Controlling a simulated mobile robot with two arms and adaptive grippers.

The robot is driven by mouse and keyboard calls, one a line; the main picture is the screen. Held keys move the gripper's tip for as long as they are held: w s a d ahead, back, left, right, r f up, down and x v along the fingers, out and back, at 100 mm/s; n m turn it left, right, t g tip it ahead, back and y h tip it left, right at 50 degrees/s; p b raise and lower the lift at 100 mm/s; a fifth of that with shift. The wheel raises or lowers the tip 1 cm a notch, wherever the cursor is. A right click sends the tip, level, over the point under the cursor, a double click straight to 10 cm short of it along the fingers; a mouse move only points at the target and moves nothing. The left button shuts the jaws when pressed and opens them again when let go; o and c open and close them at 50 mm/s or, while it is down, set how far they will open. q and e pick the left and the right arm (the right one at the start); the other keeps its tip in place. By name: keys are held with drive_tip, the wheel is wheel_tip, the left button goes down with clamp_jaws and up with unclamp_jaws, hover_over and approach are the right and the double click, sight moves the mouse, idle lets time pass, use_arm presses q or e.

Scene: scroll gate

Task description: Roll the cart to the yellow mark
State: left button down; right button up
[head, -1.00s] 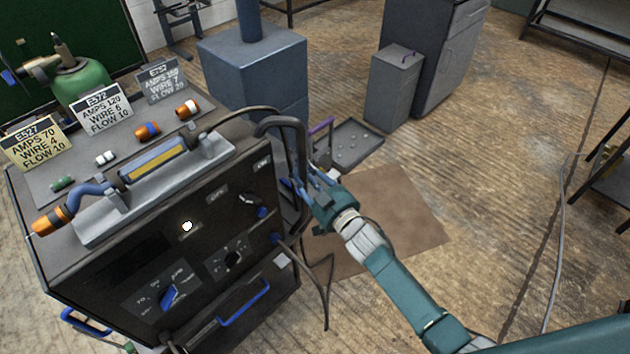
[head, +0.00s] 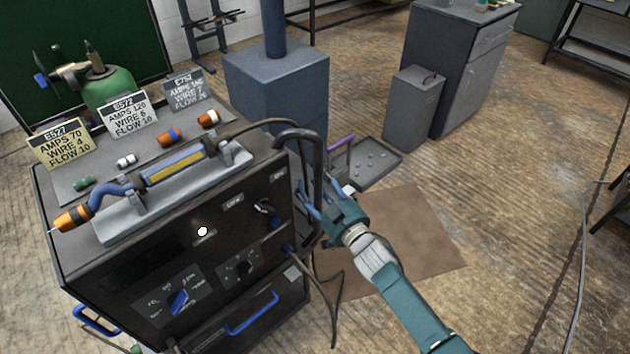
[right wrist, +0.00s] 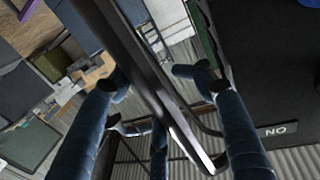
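The cart (head: 130,262) is a dark box-shaped welding machine with knobs and blue handles, at the left of the head view. A dark bent tube handle (head: 317,165) rises at its right end; it also shows as a bar (right wrist: 140,75) in the right wrist view. My right gripper (head: 318,202) is at this handle. In the right wrist view its blue fingers (right wrist: 150,85) are spread on both sides of the bar, with gaps visible. Contact is unclear. My left gripper is not in view. I see no yellow mark on the visible floor.
A brown mat (head: 410,245) lies on the floor right of the cart. A blue-grey cabinet (head: 275,85), a grey tray (head: 375,165), a grey bin (head: 412,108) and a tall grey cabinet (head: 455,75) stand behind. A cable (head: 582,260) lies at right. Open wooden floor spreads between.

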drive_tip(key=shift+a+f, duration=0.15)
drive_tip(key=shift+a, duration=0.15)
drive_tip(key=v, duration=1.2)
drive_tip(key=shift+d, duration=0.2)
